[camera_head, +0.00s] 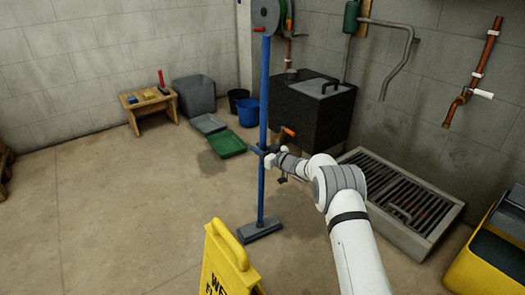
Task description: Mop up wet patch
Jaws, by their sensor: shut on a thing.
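A mop with a long blue handle (262,195) stands nearly upright in the middle of the view. Its flat grey head (262,231) is down at the floor; I cannot tell whether it touches. My gripper (268,157) is shut on the blue handle, well above the head. A darker area of floor (212,166) lies left of the handle, in front of the green tray. I cannot tell whether it is the wet patch or a shadow. My arm hides some floor to the right.
A yellow wet-floor sign (228,265) stands close to the mop head. A grated floor basin (440,228) and a yellow bucket (478,272) are at right. A green tray (227,144), blue bucket (249,112), black tank (310,110) and wooden stool (148,102) stand behind.

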